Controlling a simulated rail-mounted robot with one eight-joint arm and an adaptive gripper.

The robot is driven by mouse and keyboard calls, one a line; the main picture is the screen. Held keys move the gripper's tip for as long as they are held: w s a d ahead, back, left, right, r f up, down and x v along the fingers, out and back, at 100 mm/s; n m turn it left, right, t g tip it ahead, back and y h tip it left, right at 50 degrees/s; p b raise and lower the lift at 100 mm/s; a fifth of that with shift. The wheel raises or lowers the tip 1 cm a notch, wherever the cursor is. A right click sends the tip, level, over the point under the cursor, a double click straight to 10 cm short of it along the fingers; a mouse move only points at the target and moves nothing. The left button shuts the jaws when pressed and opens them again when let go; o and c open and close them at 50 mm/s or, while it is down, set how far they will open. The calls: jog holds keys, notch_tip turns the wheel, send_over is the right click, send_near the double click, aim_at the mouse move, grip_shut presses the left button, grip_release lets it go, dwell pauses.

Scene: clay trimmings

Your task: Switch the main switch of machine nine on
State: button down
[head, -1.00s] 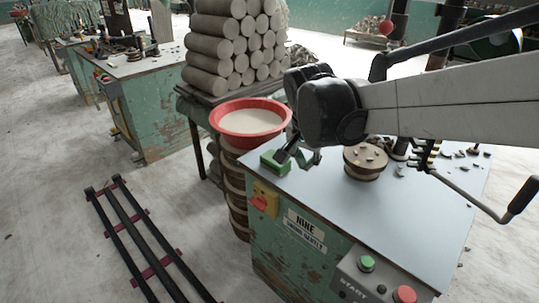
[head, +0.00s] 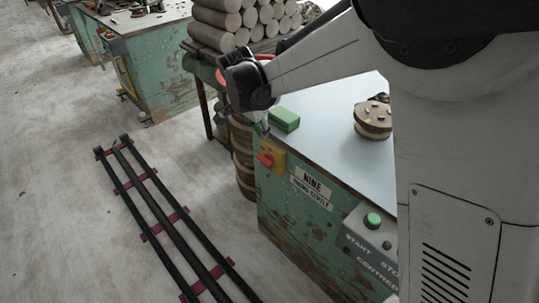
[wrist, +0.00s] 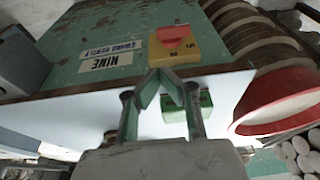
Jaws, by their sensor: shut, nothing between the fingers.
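The main switch of machine nine is a red knob (head: 265,160) on a yellow plate (head: 278,155), on the machine's green front near the tabletop corner. The red knob (wrist: 174,36) and yellow plate (wrist: 185,52) also show in the wrist view, with small dark marks on the plate. I cannot read the knob's setting for certain. My gripper (head: 262,129) hangs just above the switch, at the tabletop's edge. In the wrist view my gripper (wrist: 160,78) is shut and empty, its fingertips close to the plate's edge and apart from the knob. A NINE label (head: 312,186) is beside the switch.
A green block (head: 284,120) lies on the tabletop (head: 325,110) beside my gripper. A round wooden stand (head: 373,120) is farther right. A grey box with a green start button (head: 372,220) is on the front. A red basin (wrist: 285,100) stands beside the machine. Dark rails (head: 165,210) lie on the floor.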

aim_at(269, 164)
dwell(0.3)
jog(key=b+x, duration=0.1)
jog(key=x, duration=0.3)
jog(key=b+x, duration=0.1)
jog(key=x, duration=0.3)
jog(key=b+x, duration=0.1)
jog(key=x, duration=0.3)
jog(key=shift+s+a+f, duration=0.2)
jog(key=shift+s+f, duration=0.05)
jog(key=shift+f, duration=0.8)
jog(key=shift+s+a+b, duration=0.1)
jog(key=shift+s+b, duration=0.05)
jog(key=shift+b, duration=0.15)
